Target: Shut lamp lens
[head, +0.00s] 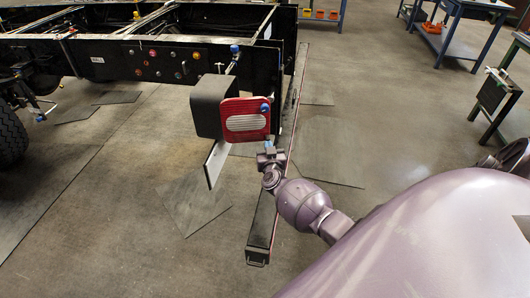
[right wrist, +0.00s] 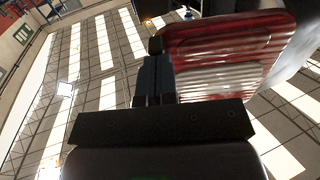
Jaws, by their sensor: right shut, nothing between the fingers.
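The lamp has a black housing (head: 208,108) and a red lens (head: 246,120) with a pale ribbed oval in its middle. It is mounted at the end of the chassis. Whether a gap remains between lens and housing cannot be made out. In the right wrist view the lens (right wrist: 225,50) fills the upper right, seen close up from below. My right gripper (head: 268,152) is shut and empty, just below the lens's lower right edge. Its fingers (right wrist: 155,75) appear close beside the lens; contact cannot be told. My left gripper is out of view.
The black chassis frame (head: 170,58) extends to the left. A long dark bar (head: 262,225) runs from the front to the back beside the lamp. A pale plate (head: 216,160) hangs below the housing. Blue workbenches (head: 468,42) stand far back right.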

